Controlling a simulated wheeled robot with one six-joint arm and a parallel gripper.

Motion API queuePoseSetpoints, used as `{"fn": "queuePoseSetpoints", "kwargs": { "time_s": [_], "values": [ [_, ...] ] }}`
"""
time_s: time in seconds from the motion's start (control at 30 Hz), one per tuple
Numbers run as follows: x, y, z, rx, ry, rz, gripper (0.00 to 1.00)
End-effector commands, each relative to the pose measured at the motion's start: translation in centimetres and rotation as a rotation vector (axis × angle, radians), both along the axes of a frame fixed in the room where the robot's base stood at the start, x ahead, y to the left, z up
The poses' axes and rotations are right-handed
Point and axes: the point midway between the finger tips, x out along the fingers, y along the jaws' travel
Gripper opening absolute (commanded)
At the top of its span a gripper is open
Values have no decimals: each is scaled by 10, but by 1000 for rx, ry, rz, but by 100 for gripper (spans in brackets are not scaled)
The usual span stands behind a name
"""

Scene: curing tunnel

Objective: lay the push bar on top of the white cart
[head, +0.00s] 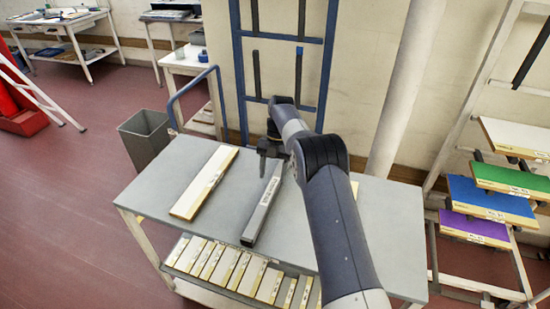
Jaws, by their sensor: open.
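The push bar looks to be the dark grey bar (259,212) with a pale label, lying lengthwise on the grey-topped table (150,190). My gripper (266,153) is at the bar's far end; its fingers are small and dark here, and I cannot tell if they touch the bar. It is open and holds nothing that I can see. A white-topped cart (184,62) with a blue handle stands behind the table, at upper left of centre; I take it for the white cart. A small blue object is on its top.
A white board (204,182) lies left of the bar. Several boards sit on the table's lower shelf. A grey bin (146,138) stands at the table's far left. A blue rack (238,60) is behind. Coloured boards (490,198) fill a rack at right.

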Motion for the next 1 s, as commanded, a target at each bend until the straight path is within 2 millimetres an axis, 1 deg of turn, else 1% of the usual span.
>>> {"fn": "queuePoseSetpoints", "kwargs": {
  "time_s": [0.03, 0.3, 0.43, 0.63, 1.0],
  "values": [
    [4, -2, 7, 0, -4, -1, 53],
    [16, -7, 43, 0, -1, -1, 53],
    [20, -8, 53, -1, -1, -1, 53],
    [23, -10, 60, 0, 0, -1, 53],
    [23, -10, 61, -1, 0, -1, 53]
  ]
}}
